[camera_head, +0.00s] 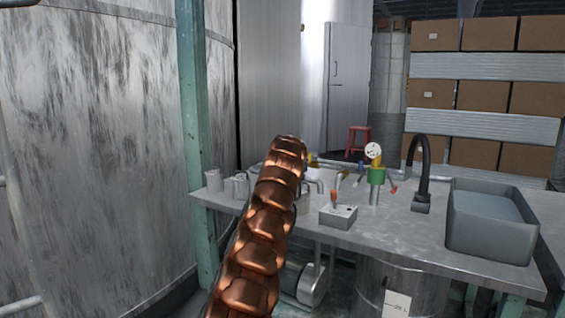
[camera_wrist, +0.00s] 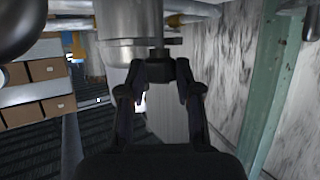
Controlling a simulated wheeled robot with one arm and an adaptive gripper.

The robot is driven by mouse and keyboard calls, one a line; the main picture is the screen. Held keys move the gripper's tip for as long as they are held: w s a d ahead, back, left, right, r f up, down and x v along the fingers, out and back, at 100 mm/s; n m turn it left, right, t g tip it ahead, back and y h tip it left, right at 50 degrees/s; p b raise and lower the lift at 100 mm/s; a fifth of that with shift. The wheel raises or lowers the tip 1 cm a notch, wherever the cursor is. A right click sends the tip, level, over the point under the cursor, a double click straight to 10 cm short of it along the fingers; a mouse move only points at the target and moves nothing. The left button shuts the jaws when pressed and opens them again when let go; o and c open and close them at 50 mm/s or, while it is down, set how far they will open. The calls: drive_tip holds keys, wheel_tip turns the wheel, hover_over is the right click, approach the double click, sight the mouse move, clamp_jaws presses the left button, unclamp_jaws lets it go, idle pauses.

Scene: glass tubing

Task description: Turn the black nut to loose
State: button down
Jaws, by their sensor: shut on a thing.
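In the wrist view the black nut (camera_wrist: 158,67) sits at the end of a grey metal cylinder (camera_wrist: 142,18), against a flat metal flange. My gripper (camera_wrist: 160,78) has one finger on each side of the nut and is closed around it. The contact faces are dark and hard to make out. In the head view my copper-coloured arm reaches toward the table, and neither my gripper nor the nut can be made out there.
The metal table (camera_head: 400,240) carries mugs (camera_head: 240,186), a grey box (camera_head: 338,215) with an orange lever, a green fitting with a gauge (camera_head: 373,150), a black faucet (camera_head: 421,175) and a grey basin (camera_head: 490,248). A green post (camera_head: 196,130) and large tank (camera_head: 110,130) stand left.

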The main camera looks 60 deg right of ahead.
drive_tip(key=shift+n+t+y, duration=0.3)
drive_tip(key=shift+n+t, duration=0.1)
idle(0.4)
drive_tip(key=c, duration=0.8)
unclamp_jaws()
drive_tip(key=shift+d, duration=0.1)
drive_tip(key=shift+s+r, duration=0.1)
drive_tip(key=shift+v, duration=4)
drive_tip(key=shift+o, duration=0.2)
